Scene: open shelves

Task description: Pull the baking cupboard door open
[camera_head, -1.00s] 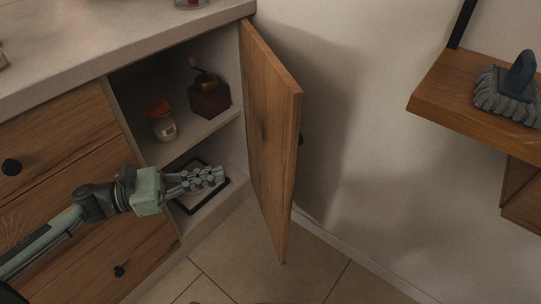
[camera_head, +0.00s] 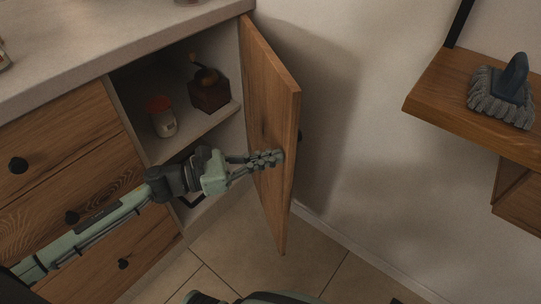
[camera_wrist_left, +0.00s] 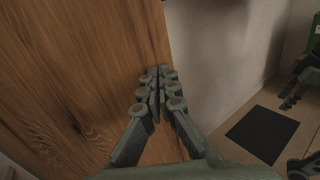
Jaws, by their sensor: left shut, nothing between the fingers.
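The baking cupboard door (camera_head: 268,110) is wooden and stands swung wide open, showing its inner face to the cupboard side. Its dark knob (camera_head: 300,136) shows on the far side. My left gripper (camera_head: 276,158) is shut and empty, with its fingertips at the inner face of the door near its free edge. In the left wrist view the shut fingers (camera_wrist_left: 158,75) lie over the door (camera_wrist_left: 80,70) close to its edge. I cannot tell if they touch it.
Inside the cupboard, a jar with a red lid (camera_head: 161,117) and a coffee grinder (camera_head: 209,92) stand on the shelf (camera_head: 190,138). Drawers with dark knobs are at left. A wooden wall shelf (camera_head: 440,100) holds a grey brush (camera_head: 503,95). Tiled floor below the door is clear.

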